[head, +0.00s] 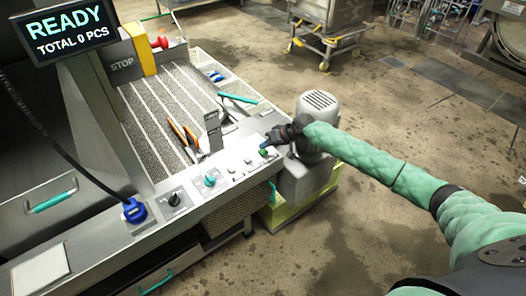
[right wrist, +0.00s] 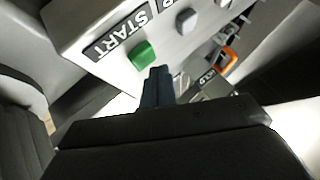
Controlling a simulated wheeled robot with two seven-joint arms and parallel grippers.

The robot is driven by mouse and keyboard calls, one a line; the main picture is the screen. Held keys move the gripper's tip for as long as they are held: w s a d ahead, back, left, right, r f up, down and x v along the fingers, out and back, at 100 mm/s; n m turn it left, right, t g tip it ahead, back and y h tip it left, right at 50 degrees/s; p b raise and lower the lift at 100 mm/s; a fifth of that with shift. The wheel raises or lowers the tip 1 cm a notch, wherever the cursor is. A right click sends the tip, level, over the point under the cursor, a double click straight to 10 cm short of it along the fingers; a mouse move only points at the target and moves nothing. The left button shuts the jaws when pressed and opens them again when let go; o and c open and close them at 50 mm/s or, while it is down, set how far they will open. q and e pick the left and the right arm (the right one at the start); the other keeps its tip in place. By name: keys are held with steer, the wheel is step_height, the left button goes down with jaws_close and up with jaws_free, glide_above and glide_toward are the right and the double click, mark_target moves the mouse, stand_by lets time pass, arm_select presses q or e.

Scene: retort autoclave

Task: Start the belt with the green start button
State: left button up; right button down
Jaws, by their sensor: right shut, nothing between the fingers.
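The green start button (head: 263,152) sits on the light control panel along the belt's near side. In the right wrist view the green button (right wrist: 143,55) is next to the START label (right wrist: 118,36). My right gripper (head: 267,143) is shut and empty, with its blue fingertips close to the button. In the right wrist view the shut fingertips (right wrist: 158,72) appear just below the button's edge. I cannot tell whether they touch it. My left gripper is not in view.
A display (head: 67,31) reads READY, TOTAL 0 PCS. A grey motor (head: 317,108) is close to my right forearm.

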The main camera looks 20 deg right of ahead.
steer(key=shift+f, duration=0.35)
stand_by(0.3)
